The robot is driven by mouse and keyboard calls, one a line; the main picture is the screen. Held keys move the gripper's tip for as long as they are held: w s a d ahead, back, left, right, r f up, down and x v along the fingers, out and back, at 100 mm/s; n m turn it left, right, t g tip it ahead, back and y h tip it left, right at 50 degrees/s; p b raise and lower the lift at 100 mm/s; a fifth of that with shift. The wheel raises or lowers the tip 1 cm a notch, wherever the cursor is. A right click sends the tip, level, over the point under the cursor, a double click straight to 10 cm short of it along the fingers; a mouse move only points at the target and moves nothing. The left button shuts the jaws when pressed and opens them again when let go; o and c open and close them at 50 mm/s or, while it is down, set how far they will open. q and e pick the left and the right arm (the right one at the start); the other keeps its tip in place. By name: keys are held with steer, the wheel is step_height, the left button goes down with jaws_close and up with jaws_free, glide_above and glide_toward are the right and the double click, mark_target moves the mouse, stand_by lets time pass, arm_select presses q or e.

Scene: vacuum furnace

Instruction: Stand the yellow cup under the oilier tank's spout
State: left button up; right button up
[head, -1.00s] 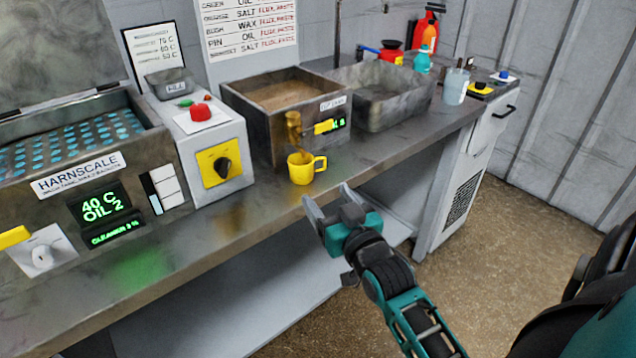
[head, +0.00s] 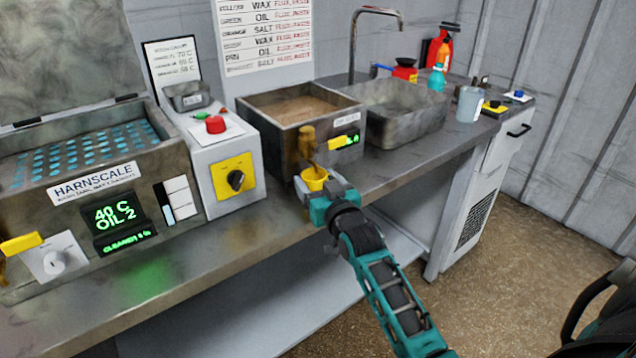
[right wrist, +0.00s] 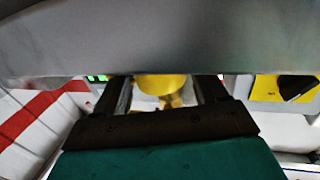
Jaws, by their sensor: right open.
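The yellow cup (head: 314,181) stands upright on the bench just below the brass spout (head: 307,145) of the tank with brown contents (head: 275,138). I cannot tell whether it is exactly under the outlet. My right gripper (head: 322,190) is open at the cup, its fingers on either side and hiding the cup's lower part. In the right wrist view the cup (right wrist: 160,88) shows between the two fingers. The left tank (head: 100,190), labelled HARNSCALE, reads "40 C OIL 2"; its yellow tap handle (head: 20,243) is at the left edge. My left gripper is not in view.
A grey control box (head: 215,165) with a red button stands between the tanks. A sink basin (head: 405,125) lies to the right, with a pale beaker (head: 469,104) beyond it. The bench front edge runs close below the cup. A wall chart (head: 262,40) hangs behind.

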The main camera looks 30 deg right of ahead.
steer(key=shift+c, duration=0.2)
steer(key=c, duration=0.8)
steer(key=o, duration=1.1)
steer(key=shift+o, duration=0.2)
steer(key=s+a, duration=0.2)
steer(key=s, duration=1)
steer(key=shift+s+a+p, duration=0.15)
steer(key=shift+s+p, duration=0.2)
steer(key=shift+s, duration=0.05)
steer(key=shift+a+f, duration=0.1)
steer(key=s+a+f+n+g+y, duration=0.2)
steer(key=s+a+f, duration=0.4)
steer(key=f, duration=0.3)
steer(key=s+a+f+n+g+y, duration=0.2)
steer(key=s+a+f+g, duration=0.3)
steer(key=f, duration=0.5)
steer(key=shift+s+a+n+y, duration=0.3)
steer(key=shift+s+a+y, duration=0.3)
steer(key=shift+s+a, duration=0.55)
